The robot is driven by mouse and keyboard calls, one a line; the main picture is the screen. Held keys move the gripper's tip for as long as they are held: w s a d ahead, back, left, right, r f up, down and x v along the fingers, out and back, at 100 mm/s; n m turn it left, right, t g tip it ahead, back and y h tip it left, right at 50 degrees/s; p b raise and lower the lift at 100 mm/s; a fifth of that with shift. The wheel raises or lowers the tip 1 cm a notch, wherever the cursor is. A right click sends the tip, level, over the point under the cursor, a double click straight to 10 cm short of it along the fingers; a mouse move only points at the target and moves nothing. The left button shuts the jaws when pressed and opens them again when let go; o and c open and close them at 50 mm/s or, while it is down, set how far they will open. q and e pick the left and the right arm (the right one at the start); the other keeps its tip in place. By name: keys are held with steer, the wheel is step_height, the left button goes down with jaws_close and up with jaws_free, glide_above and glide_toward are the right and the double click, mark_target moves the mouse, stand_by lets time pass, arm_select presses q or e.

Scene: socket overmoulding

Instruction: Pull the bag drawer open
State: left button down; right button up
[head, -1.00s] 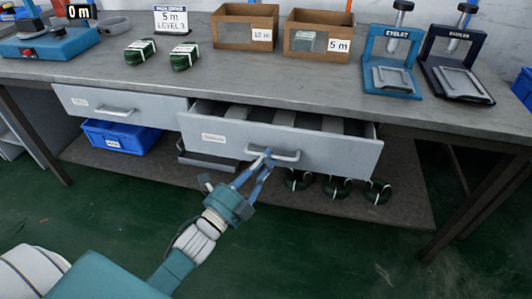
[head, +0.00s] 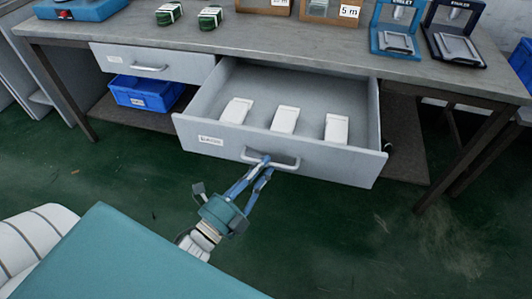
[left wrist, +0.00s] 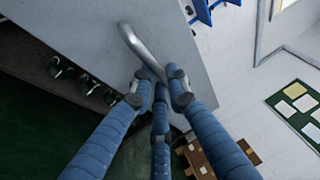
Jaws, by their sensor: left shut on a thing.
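The bag drawer (head: 335,168) is pulled well out from under the bench, in the right part of the head view. Three white packets (head: 284,120) lie in a row on its floor. A small label sits on its grey front, too small to read. My left gripper (head: 261,168) is shut on the metal bar handle (head: 287,164) in the middle of that front. The left wrist view shows the curved handle (left wrist: 135,42) running in between the blue fingers (left wrist: 166,80). My right gripper is not in view.
A second drawer (head: 150,63) to the left is closed, with a blue bin (head: 145,95) below it. Green coils (head: 209,17), wooden boxes (head: 315,10) and two presses (head: 400,30) stand on the bench. The green floor before the drawer is clear.

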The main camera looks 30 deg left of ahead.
arm_select(q)
steer(key=shift+s+d, duration=0.2)
steer(key=shift+s, duration=0.8)
steer(key=shift+s+d, duration=0.2)
steer(key=shift+s, duration=0.75)
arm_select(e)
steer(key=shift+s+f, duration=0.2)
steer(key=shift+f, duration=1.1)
arm_select(q)
steer(key=c, duration=1.7)
jaws_free()
steer(key=shift+o, duration=0.2)
steer(key=v, duration=1.2)
steer(key=shift+f, duration=0.1)
